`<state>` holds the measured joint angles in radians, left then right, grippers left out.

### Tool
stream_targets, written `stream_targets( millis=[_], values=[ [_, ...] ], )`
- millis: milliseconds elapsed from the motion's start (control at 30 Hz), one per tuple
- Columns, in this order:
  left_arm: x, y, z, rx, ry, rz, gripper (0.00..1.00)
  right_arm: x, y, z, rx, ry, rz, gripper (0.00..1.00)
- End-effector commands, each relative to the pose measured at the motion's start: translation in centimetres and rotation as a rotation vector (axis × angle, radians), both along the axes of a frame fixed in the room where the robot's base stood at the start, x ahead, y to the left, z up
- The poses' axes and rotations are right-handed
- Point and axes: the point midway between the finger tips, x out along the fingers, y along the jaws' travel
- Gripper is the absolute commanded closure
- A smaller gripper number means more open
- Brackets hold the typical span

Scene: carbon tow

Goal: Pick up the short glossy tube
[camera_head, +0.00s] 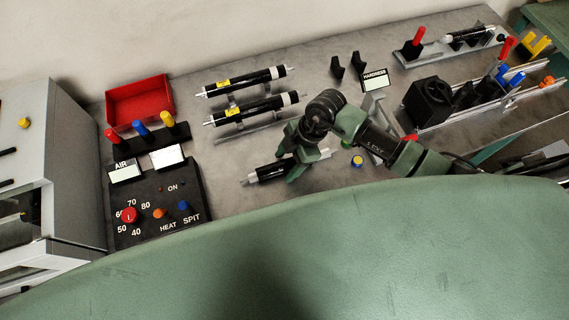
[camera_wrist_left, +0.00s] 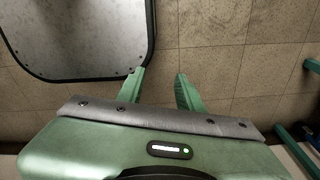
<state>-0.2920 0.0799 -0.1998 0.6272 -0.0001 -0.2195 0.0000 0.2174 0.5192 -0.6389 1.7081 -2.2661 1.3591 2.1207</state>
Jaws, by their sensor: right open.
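A short black tube (camera_head: 267,173) with pale metal ends lies on the grey bench top, slightly tilted across the picture. My right gripper (camera_head: 295,170) is open, and its green fingers are over the right part of this tube and hide some of it. Whether they touch it I cannot tell. Two more black tubes with yellow labels, an upper one (camera_head: 245,81) and a lower one (camera_head: 255,109), rest on a rack behind. My left gripper (camera_wrist_left: 161,74) shows in the left wrist view, open and empty, with tiled floor beyond its fingers.
A black control box (camera_head: 160,217) with knobs stands to the left. A red bin (camera_head: 138,101) is at the back left. A black block (camera_head: 430,101) and a rail fixture are to the right. A further tube (camera_head: 468,34) sits in a holder at the back right.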

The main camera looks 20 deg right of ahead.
Motion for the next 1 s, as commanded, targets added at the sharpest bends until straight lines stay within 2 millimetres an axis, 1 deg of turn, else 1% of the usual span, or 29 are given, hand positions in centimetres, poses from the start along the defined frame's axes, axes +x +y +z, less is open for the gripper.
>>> stream_targets(
  millis=[33,67,100,167,200,233,267,533,667,767,833,967,1000],
  values=[
    [0.0,0.0,0.0,0.000,-0.001,0.000,0.64,0.0,0.0,0.0,0.000,0.000,0.000,0.41],
    [0.0,0.0,0.0,0.000,0.000,0.000,0.64,0.0,0.0,0.0,0.000,0.000,0.000,0.49],
    [0.0,0.0,0.0,0.000,0.000,0.000,0.64,0.0,0.0,0.0,0.000,0.000,0.000,0.60],
    [-0.2,0.0,0.0,0.001,0.003,0.000,0.64,0.0,0.0,0.0,0.000,0.000,0.000,0.77],
    [-0.3,0.0,0.0,0.000,0.005,0.000,0.64,0.0,0.0,0.0,0.000,0.000,0.000,0.88],
    [-0.4,0.0,0.0,0.000,0.006,0.000,0.64,0.0,0.0,0.0,0.000,0.000,0.000,0.97],
    [-0.5,0.0,-0.1,0.001,0.008,0.000,0.64,0.0,0.0,0.0,0.000,0.000,0.000,1.00],
    [-1.2,0.1,-0.1,0.002,0.017,0.000,0.64,0.1,0.0,0.2,0.001,-0.002,0.000,1.00],
    [-1.2,0.1,-0.2,0.002,0.017,0.000,0.64,0.2,0.0,0.9,0.002,-0.004,-0.001,1.00],
    [-1.2,0.1,-0.4,0.002,0.017,0.000,0.64,0.2,0.0,2.1,0.002,-0.004,0.000,1.00],
    [-1.2,0.1,-0.6,0.002,0.017,0.000,0.64,0.1,0.0,3.4,0.002,-0.006,0.002,1.00],
    [-1.2,0.1,-1.1,0.002,0.017,0.000,0.64,0.3,0.0,7.0,0.002,-0.010,0.001,1.00],
    [-1.2,0.1,-1.3,0.002,0.017,0.000,0.64,0.3,0.0,8.2,0.002,-0.011,0.002,1.00]
  ],
)
